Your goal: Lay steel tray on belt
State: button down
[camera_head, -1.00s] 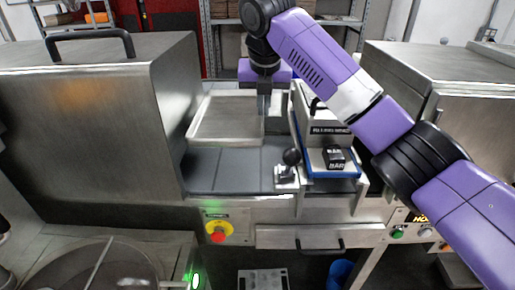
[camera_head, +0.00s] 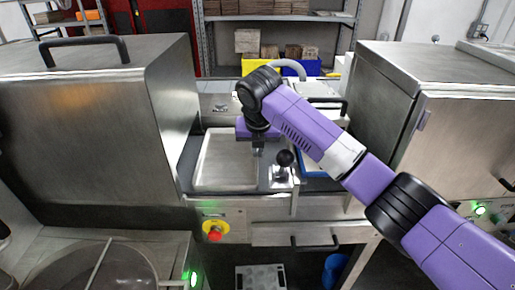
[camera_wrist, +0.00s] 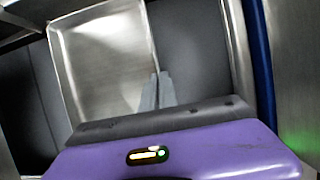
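The steel tray (camera_head: 226,160) is a shallow, rectangular metal tray with a raised rim. It lies level over the dark grey belt (camera_head: 187,168), between the left machine housing and the lever. I cannot tell whether its underside touches the belt. My gripper (camera_head: 258,148) is at the tray's right rim, pointing down. In the wrist view the two fingers (camera_wrist: 157,90) are close together on the rim of the tray (camera_wrist: 100,60), shut on it. The belt (camera_wrist: 185,45) shows bare to the right of the tray there. My arm hides part of the area to the right.
A black-knobbed lever (camera_head: 284,160) stands close to the tray's right side. Large steel housings stand left (camera_head: 90,120) and right (camera_head: 430,110). A red and yellow stop button (camera_head: 215,232) is on the front panel below. Shelving (camera_head: 280,25) stands behind.

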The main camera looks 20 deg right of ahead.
jog(key=shift+r, duration=0.1)
jog(key=c, duration=2.1)
grip_release()
jog(key=o, duration=0.4)
jog(key=b+v, duration=0.1)
jog(key=v, duration=1.1)
jog(key=shift+w, duration=0.1)
